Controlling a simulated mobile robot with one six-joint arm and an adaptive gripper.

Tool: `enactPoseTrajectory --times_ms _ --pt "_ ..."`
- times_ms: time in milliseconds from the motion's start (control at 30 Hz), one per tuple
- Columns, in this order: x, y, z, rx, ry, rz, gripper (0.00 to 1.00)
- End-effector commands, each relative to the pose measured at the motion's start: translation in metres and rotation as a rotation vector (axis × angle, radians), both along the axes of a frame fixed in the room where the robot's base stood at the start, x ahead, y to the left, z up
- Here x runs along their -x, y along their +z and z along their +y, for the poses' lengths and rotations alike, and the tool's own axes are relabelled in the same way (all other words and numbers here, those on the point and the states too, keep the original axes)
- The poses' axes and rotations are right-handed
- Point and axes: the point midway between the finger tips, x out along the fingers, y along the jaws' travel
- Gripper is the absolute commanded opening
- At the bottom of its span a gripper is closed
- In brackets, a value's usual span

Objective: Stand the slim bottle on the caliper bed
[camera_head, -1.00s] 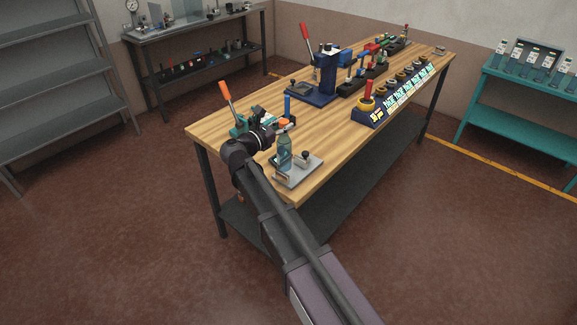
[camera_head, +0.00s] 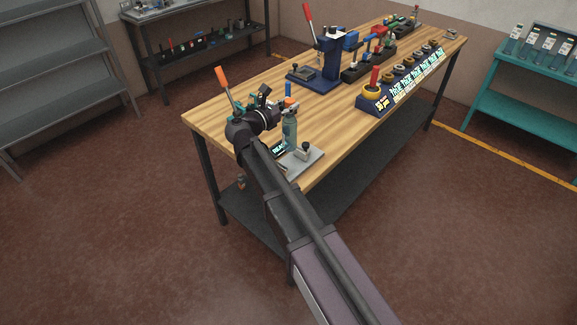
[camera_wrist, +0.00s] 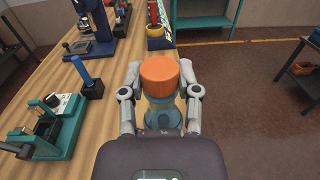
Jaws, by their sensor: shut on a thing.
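The slim bottle (camera_head: 290,130) is translucent blue-green and upright. In the wrist view its orange cap (camera_wrist: 159,76) and upper body stand between the fingers of my gripper (camera_wrist: 160,97), which is shut on it. In the head view my gripper (camera_head: 272,113) reaches in from the left and partly hides the bottle's top. The caliper bed (camera_head: 313,159) is a grey plate with a dark-knobbed post at the near table edge. A small lit display (camera_head: 279,149) sits at its left. The bottle's base appears at the bed's far left side; I cannot tell whether it touches.
A teal fixture (camera_wrist: 58,128) with an orange lever stands left of my gripper in the wrist view. A blue post (camera_wrist: 82,72) is nearby. A blue press (camera_head: 327,62) and a yellow-ringed stand (camera_head: 372,100) are farther back. Bare wood (camera_head: 335,118) lies between.

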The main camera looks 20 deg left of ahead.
Motion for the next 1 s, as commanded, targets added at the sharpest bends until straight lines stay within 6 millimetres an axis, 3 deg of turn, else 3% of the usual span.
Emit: enactPoseTrajectory --times_ms 400,767,1000 --pt "0.003 0.019 -0.002 0.001 -0.007 0.000 0.00" --pt "0.003 0.017 -0.001 0.001 -0.006 0.000 0.00" --pt "0.003 0.002 -0.001 0.001 -0.006 0.000 0.00"
